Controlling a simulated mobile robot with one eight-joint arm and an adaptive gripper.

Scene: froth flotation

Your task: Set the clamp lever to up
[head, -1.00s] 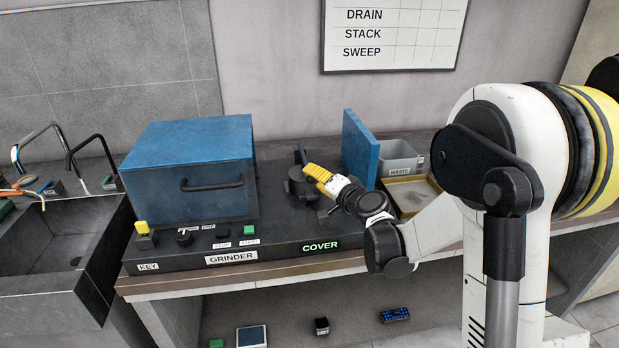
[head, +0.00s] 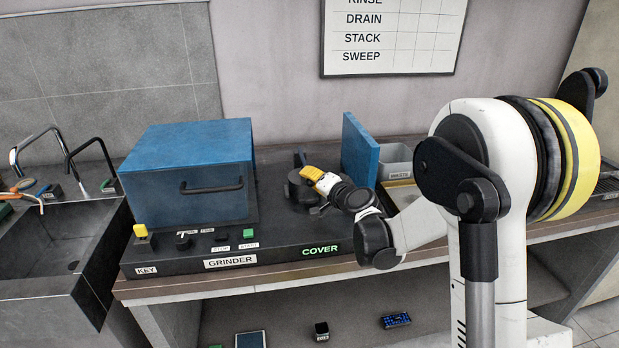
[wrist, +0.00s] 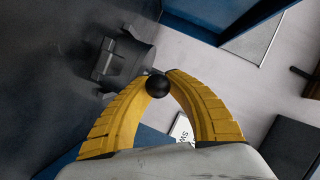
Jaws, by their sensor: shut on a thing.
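The clamp lever's round black knob (wrist: 157,86) sits between the yellow fingertips of my gripper (wrist: 160,80) in the wrist view. The fingers are closed around it. In the head view my gripper (head: 311,174) reaches over a dark round fixture (head: 300,192) on the grinder deck. A short dark upright part (head: 301,158) stands just behind the fingertips. The fingers and wrist hide most of the lever, so I cannot tell its angle. The wrist view also shows a dark blocky bracket (wrist: 122,62) left of the knob.
A blue grinder box (head: 190,165) with a black handle stands left of my gripper. A blue upright panel (head: 359,150) stands close on the right, with a grey waste bin (head: 397,168) beyond. Switches and a lit COVER label (head: 320,250) line the deck's front edge.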

